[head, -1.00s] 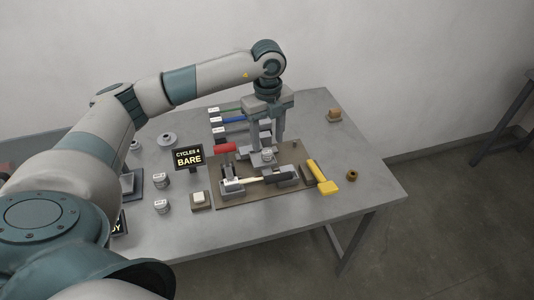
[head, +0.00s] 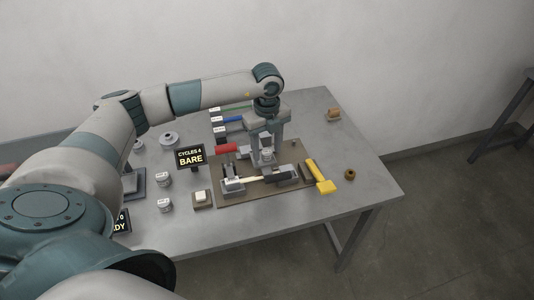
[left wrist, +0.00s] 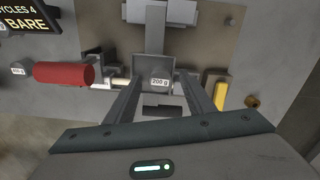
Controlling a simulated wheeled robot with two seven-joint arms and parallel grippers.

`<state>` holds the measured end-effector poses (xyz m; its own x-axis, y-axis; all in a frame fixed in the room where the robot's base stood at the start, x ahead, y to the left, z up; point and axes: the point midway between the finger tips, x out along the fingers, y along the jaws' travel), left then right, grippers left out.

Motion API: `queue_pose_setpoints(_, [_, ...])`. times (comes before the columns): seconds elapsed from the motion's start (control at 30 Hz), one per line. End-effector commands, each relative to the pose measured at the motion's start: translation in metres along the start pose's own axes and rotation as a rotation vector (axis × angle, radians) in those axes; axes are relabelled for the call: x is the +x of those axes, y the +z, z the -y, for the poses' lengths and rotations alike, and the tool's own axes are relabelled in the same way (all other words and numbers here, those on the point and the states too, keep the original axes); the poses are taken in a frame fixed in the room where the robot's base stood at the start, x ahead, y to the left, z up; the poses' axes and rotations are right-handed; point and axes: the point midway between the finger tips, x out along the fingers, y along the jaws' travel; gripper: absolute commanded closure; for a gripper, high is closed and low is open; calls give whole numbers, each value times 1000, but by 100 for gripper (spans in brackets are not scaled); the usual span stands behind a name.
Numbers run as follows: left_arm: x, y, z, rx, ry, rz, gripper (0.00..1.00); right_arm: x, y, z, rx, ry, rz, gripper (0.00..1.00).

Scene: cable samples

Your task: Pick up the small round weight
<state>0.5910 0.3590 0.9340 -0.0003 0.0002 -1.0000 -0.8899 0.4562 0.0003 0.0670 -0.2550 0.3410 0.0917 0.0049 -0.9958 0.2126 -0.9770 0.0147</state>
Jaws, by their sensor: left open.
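A small round weight (head: 267,153), pale grey, stands on a grey platform of the fixture on the brown board. In the left wrist view its label reads 200 g (left wrist: 160,82). My left gripper (head: 267,158) points down over it, with one finger on each side. The jaws are open; the left wrist view shows the fingers (left wrist: 160,88) apart with the label between them. I cannot tell whether a finger touches the weight. Two other small round labelled weights, one farther back (head: 163,180) and one nearer (head: 165,204), stand left of the board. My right gripper is not in view.
A black sign (head: 190,157) reads "CYCLES 4 BARE". A red-handled part (head: 226,148) and a yellow-handled lever (head: 319,176) flank the fixture. A brass ring (head: 350,174) and a brown block (head: 334,114) lie to the right. The table's right side (head: 370,195) is mostly clear.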

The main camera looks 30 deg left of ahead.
Motion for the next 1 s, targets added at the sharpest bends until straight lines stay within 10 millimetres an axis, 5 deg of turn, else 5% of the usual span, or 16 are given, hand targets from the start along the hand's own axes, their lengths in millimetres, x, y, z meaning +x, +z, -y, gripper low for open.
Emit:
queue_pose_setpoints(0.23, [0, 0, 0, 0, -1, 0, 53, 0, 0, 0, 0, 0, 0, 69])
queue_pose_setpoints(0.43, [-1, 0, 0, 0, -1, 0, 100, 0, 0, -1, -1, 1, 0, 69])
queue_pose_setpoints(1.0, [-18, 0, 1, 1, -5, 1, 100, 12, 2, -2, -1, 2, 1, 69])
